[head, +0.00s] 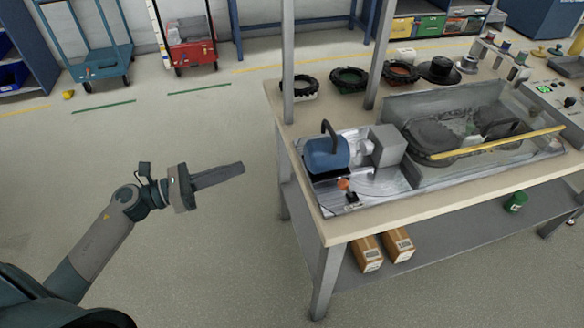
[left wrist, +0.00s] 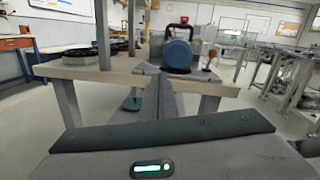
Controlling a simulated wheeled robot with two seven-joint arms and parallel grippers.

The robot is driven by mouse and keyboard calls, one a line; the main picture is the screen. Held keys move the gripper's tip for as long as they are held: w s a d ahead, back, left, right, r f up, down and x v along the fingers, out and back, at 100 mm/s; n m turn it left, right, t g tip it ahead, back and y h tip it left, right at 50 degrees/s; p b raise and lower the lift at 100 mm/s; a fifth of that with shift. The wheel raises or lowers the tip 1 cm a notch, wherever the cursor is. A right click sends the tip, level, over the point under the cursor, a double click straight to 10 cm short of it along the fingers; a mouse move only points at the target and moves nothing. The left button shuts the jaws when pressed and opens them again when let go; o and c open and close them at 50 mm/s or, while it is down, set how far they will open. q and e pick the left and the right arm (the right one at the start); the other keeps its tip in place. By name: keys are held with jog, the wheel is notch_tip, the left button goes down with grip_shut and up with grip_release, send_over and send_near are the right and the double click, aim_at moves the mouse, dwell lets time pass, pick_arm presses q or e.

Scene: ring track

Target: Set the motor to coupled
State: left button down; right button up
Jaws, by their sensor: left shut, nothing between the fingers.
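The blue motor (head: 326,153) sits on a metal plate at the near left corner of the workbench in the head view, with a dark curved handle on top. It also shows in the left wrist view (left wrist: 178,55), beyond my fingers. A small lever with an orange-red knob (head: 344,184) stands on the plate in front of the motor. A grey block (head: 387,146) is to the motor's right. My left gripper (head: 243,167) is shut and empty, left of the bench and apart from it, pointing toward the motor. My right gripper is not in view.
The bench (head: 345,228) carries a clear-walled tank (head: 480,120) with a yellow bar across it. Black rings (head: 349,77) lie along its back edge. Its grey post (head: 288,60) rises behind the motor. Two cardboard boxes (head: 368,252) lie on the lower shelf.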

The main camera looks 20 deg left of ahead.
aim_at(307, 158)
pick_arm(q)
jog(key=s+r+m+g, duration=0.1)
jog(key=m, duration=0.1)
jog(key=s+d+m+g+h, duration=0.1)
jog(key=shift+d+r+m, duration=0.3)
jog(key=shift+r+m, duration=0.1)
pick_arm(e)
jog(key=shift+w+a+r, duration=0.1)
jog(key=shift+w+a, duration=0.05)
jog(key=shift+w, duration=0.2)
pick_arm(q)
jog(key=shift+w, duration=0.1)
